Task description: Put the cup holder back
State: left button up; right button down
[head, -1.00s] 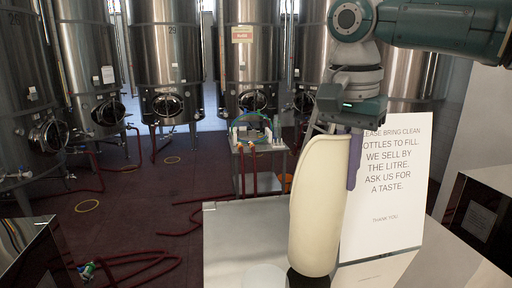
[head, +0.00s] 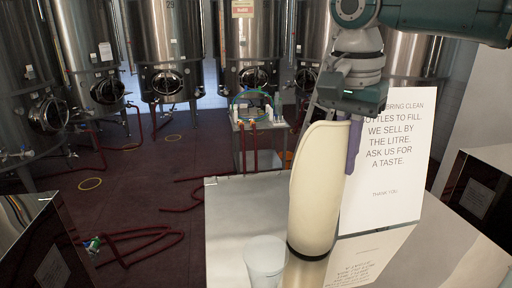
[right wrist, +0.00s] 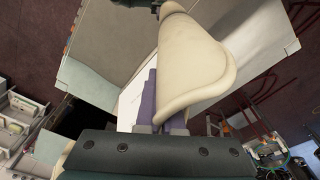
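The cup holder (head: 318,190) is a tall cream open-fronted shell with a dark ring at its lower end. It stands nearly upright in the middle right of the head view, over the pale counter (head: 232,215). My right gripper (head: 347,125) is at its upper edge, with a purple finger beside its right side; the other finger is mostly hidden. In the right wrist view the cup holder (right wrist: 190,65) lies against the purple fingers, which appear shut on its rim. I cannot tell whether its lower end touches the counter. My left gripper is not in view.
A translucent cup (head: 265,262) stands on the counter left of the cup holder. A white sign (head: 395,165) stands behind it to the right. Dark glossy boxes flank the counter (head: 45,250). Steel tanks (head: 165,50), a small cart (head: 258,125) and red hoses are beyond.

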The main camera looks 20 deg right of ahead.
jog(key=shift+f, duration=0.35)
jog(key=c, duration=1)
grip_release()
